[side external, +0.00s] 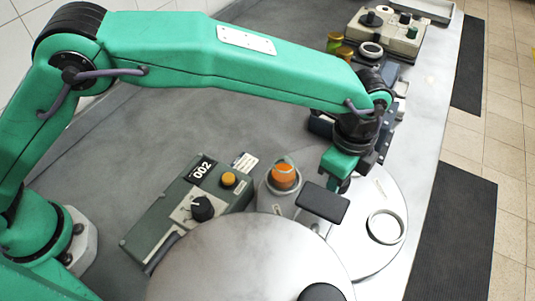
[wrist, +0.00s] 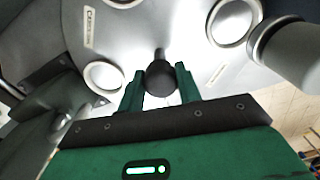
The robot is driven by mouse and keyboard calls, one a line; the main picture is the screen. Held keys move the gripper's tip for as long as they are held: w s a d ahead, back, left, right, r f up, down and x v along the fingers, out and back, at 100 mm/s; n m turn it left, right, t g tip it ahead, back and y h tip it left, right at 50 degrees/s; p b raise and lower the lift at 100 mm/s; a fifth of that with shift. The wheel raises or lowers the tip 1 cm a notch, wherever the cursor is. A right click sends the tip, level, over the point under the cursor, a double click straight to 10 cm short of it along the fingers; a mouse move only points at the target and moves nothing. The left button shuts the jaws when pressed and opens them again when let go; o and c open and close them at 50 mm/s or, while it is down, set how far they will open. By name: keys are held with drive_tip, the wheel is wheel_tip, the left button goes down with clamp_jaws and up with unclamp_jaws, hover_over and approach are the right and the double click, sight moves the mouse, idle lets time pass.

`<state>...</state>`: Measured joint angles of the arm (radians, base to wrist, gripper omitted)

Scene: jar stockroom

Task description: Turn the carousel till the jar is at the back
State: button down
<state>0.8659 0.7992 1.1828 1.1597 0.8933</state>
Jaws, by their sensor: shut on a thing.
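The carousel is a pale round metal plate (side external: 352,252) with a label and a raised ring seat (side external: 386,226); it also fills much of the wrist view (wrist: 170,30). My gripper (side external: 344,184) is low over the carousel. In the wrist view its two green fingers (wrist: 159,88) are shut on a dark round knob (wrist: 160,77) standing up from the carousel. The knob is hidden in the side view. I cannot make out the orange jar in the wrist view.
A large domed metal cover (side external: 240,262) hides the front of the carousel. A control box (side external: 180,212) with a dial and orange button stands to the left. A pale cylinder (wrist: 290,48) is close by on the right in the wrist view. Another panel (side external: 388,35) stands farther back.

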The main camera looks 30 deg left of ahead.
drive_tip(key=shift+r, duration=0.1)
idle(0.3)
drive_tip(key=c, duration=1)
unclamp_jaws()
drive_tip(key=shift+o, duration=0.2)
drive_tip(key=shift+r, duration=3.85)
